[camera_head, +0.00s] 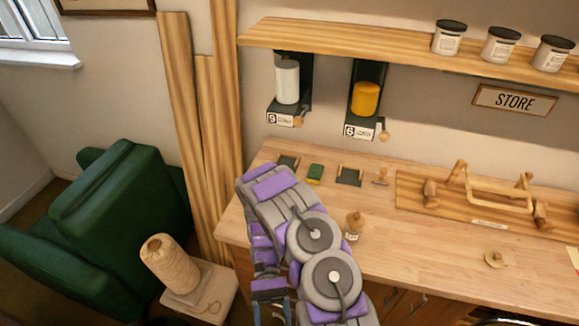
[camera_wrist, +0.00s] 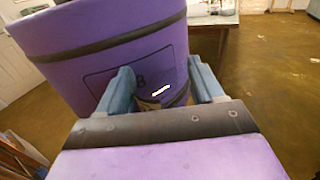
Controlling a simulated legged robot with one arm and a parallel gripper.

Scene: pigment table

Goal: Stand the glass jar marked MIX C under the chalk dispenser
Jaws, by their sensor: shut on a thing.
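My gripper (camera_wrist: 162,88) is shut on a small, mostly hidden thing (camera_wrist: 152,102) that looks like a glass jar. It is pale and shiny between the blue fingers, and no mark on it can be read. The head view shows my folded arm in front of the table, with the hand low and its hold hidden. The dispenser with white contents (camera_head: 287,82), which looks like the chalk one, hangs on the wall under the shelf. Its label is too small to read surely. A small corked jar (camera_head: 352,236) stands on the table right of my arm; its label is unreadable.
A dispenser with yellow contents (camera_head: 365,98) hangs to the right. A wooden rack (camera_head: 412,193) is at right. A twine spool (camera_head: 168,263) stands at lower left.

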